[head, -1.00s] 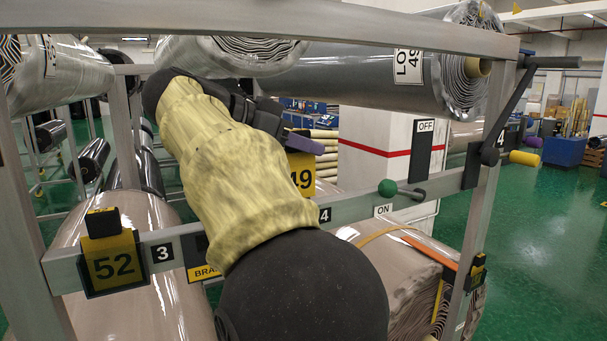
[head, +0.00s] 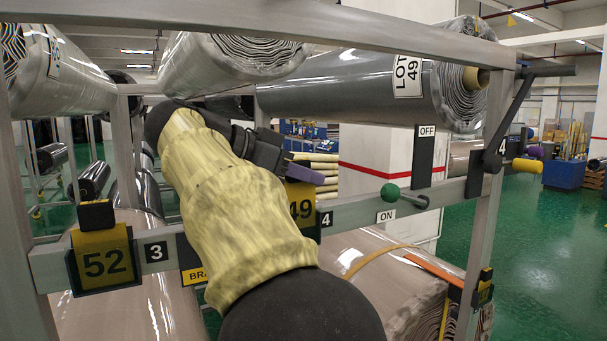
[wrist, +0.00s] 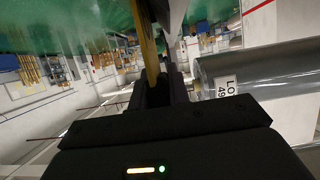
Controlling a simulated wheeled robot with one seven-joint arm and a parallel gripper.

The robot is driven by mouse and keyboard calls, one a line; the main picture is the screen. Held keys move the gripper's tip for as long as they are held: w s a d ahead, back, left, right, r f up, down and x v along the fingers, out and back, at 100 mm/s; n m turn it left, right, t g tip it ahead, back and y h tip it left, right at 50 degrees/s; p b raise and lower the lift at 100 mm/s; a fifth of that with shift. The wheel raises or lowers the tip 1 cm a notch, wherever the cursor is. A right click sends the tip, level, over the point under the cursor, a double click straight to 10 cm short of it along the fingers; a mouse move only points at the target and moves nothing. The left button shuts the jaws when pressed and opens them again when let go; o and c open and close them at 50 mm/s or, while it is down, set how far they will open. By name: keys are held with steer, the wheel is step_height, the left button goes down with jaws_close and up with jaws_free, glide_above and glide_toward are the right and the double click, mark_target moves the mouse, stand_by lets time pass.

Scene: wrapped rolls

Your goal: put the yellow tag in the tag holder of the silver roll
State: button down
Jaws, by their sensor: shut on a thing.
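The yellow tag (head: 301,203), marked 49, hangs from my gripper (head: 296,168) at the rail beside the number 4. It also shows in the wrist view as a thin yellow strip (wrist: 149,50) running out from between the shut fingers (wrist: 155,90). Its left part is hidden behind my forearm in the head view. A dark edge (head: 312,232), perhaps of a tag holder, shows just below the tag; I cannot tell whether the tag is inside it. The silver-grey roll (head: 340,80) labelled LOT 49 lies above, also in the wrist view (wrist: 270,72).
A metal rail (head: 350,208) carries a yellow tag 52 (head: 104,262) in a black holder at number 3. A crank (head: 500,150) is on the right post. Beige rolls (head: 375,265) lie below.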

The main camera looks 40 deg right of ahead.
steer(key=shift+f, duration=0.45)
steer(key=c, duration=1.3)
jaws_free()
steer(key=shift+r, duration=0.1)
steer(key=shift+r, duration=0.2)
steer(key=p+v, duration=0.2)
steer(key=v, duration=0.4)
steer(key=p+v, duration=0.1)
steer(key=v, duration=0.5)
steer(key=shift+r+p, duration=0.3)
steer(key=shift+p, duration=0.05)
